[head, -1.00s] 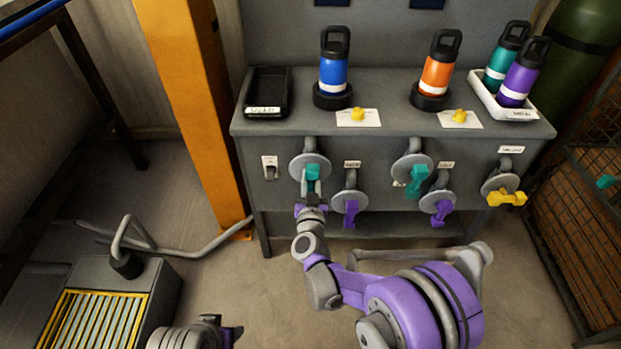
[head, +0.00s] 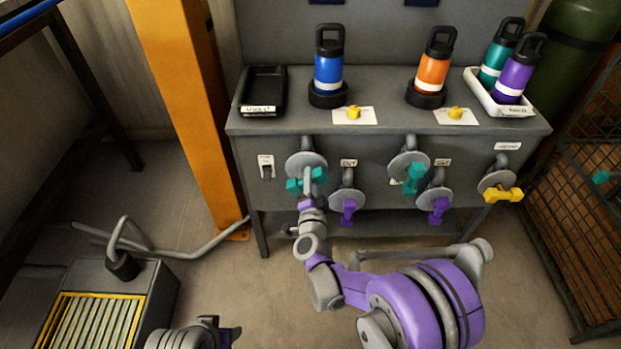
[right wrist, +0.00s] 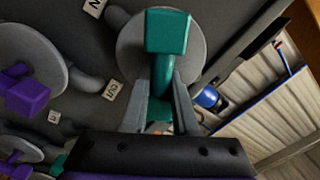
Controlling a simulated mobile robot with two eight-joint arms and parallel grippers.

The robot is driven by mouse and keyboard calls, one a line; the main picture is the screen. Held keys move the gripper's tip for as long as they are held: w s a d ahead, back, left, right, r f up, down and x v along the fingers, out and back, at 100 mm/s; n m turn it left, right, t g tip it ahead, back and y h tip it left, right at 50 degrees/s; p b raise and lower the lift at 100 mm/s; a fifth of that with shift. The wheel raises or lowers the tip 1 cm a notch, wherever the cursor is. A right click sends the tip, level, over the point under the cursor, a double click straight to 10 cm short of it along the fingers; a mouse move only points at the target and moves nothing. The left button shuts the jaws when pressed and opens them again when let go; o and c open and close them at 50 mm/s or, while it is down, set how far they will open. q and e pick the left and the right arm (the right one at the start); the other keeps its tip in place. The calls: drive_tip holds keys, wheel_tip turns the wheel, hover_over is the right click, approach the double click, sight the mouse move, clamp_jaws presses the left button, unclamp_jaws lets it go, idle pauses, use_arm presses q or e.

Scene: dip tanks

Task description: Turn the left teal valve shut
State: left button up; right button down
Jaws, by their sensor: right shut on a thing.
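The left teal valve (head: 293,186) is on the front of the grey bench, below the blue bottle. Its handle lies crosswise, roughly level, in front of a round grey flange (head: 305,160). My right gripper (head: 309,184) reaches it from below and is shut on the handle. In the right wrist view the fingers (right wrist: 162,108) sit on both sides of the teal handle (right wrist: 167,32), one end of which sticks out beyond them. Part of my left arm shows at the bottom edge; its jaws cannot be made out.
Two purple valves (head: 348,208), another teal valve (head: 413,178) and a yellow valve (head: 503,194) line the bench front to the right. A small switch (head: 266,167) is to the left. Bottles and a black tray (head: 248,96) stand on top. An orange post (head: 190,90) is left of the bench.

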drive_tip(key=m, duration=0.6)
drive_tip(key=shift+d+f, duration=0.1)
drive_tip(key=shift+f, duration=0.3)
idle(0.3)
drive_tip(key=c, duration=0.7)
unclamp_jaws()
drive_tip(key=s, duration=1.1)
drive_tip(key=shift+p, duration=0.4)
